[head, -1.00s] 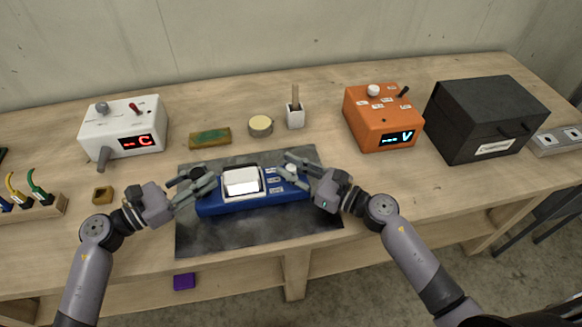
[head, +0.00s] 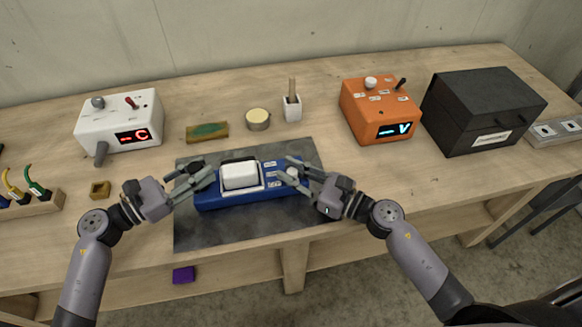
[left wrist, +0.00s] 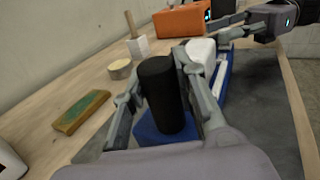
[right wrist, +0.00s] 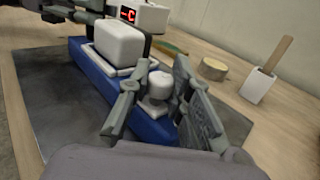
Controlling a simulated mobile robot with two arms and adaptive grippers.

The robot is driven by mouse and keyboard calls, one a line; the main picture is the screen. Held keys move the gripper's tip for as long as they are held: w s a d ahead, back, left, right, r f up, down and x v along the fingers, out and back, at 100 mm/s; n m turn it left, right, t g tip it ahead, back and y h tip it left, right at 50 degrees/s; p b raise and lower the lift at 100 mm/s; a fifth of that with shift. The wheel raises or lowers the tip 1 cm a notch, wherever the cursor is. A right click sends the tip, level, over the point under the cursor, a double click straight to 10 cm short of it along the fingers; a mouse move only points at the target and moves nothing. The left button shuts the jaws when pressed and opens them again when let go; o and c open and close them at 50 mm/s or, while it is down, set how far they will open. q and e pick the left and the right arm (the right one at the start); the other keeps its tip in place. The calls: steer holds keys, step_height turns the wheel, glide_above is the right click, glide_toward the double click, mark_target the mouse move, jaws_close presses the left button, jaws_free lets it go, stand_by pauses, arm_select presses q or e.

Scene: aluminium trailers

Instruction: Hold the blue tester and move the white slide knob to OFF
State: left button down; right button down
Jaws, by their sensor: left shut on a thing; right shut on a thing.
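The blue tester (head: 230,200) lies on a dark mat, with a big white block (head: 240,175) on top and small white labels (head: 272,174) to its right. My left gripper (head: 203,172) is shut on the black upright post (left wrist: 162,95) at the tester's left end. My right gripper (head: 291,172) is shut around the white slide knob (right wrist: 159,85) near the tester's right end. In the head view the knob is partly hidden by the fingers and sits near the middle label. The label text is too small to read.
The dark mat (head: 220,232) has free room in front of the tester. Behind stand a white box with a red display (head: 118,122), a green-topped block (head: 207,132), a round tin (head: 257,119), a white cup (head: 292,109), an orange box (head: 380,112) and a black case (head: 482,112).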

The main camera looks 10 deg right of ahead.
arm_select(q)
steer(key=shift+w, duration=0.1)
arm_select(e)
steer(key=c, duration=1.4)
jaws_free()
steer(key=v, duration=1.2)
steer(key=shift+r, duration=0.1)
arm_select(q)
steer(key=c, duration=1.2)
jaws_free()
steer(key=shift+a, duration=0.15)
